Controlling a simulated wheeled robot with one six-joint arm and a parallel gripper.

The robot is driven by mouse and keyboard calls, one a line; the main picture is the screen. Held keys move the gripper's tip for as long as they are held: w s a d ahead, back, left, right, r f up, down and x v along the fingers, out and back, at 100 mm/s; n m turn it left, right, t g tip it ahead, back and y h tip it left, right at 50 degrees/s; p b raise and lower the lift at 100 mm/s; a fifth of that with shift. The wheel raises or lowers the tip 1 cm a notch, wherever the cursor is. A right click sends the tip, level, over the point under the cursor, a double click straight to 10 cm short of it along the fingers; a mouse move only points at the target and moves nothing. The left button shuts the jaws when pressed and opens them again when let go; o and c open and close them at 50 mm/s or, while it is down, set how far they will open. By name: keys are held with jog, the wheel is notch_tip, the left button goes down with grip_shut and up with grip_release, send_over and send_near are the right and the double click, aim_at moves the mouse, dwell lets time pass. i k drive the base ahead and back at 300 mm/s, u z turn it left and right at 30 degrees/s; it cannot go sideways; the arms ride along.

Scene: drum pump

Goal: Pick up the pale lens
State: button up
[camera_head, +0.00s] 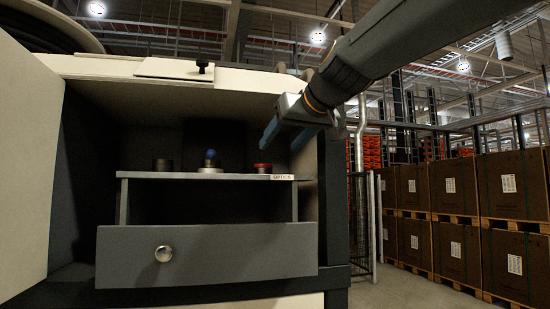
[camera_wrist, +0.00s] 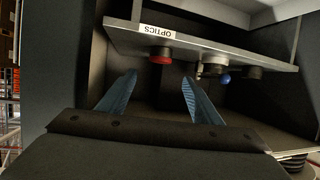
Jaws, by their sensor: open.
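The pale lens (camera_head: 210,163) appears to be the light piece in the middle of the OPTICS shelf (camera_head: 240,177), with a blue ball (camera_head: 211,154) at its top. In the wrist view, the pale piece (camera_wrist: 214,59) is right of my fingers. A red-topped dark piece (camera_head: 263,166) stands to its right in the head view, and a dark round piece (camera_head: 162,165) to its left. My gripper (camera_head: 287,136) is open and empty at the cabinet's right side. In the wrist view, its fingertips (camera_wrist: 160,77) are nearest the red-topped piece, apart from it.
The shelf sits in a dark cabinet above a grey drawer (camera_head: 205,252) with a round knob. The cabinet's top edge (camera_head: 130,66) and right post (camera_head: 333,200) bound the opening. Stacked boxes (camera_head: 510,185) stand far right.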

aim_at(167, 166)
jog(key=k, duration=1)
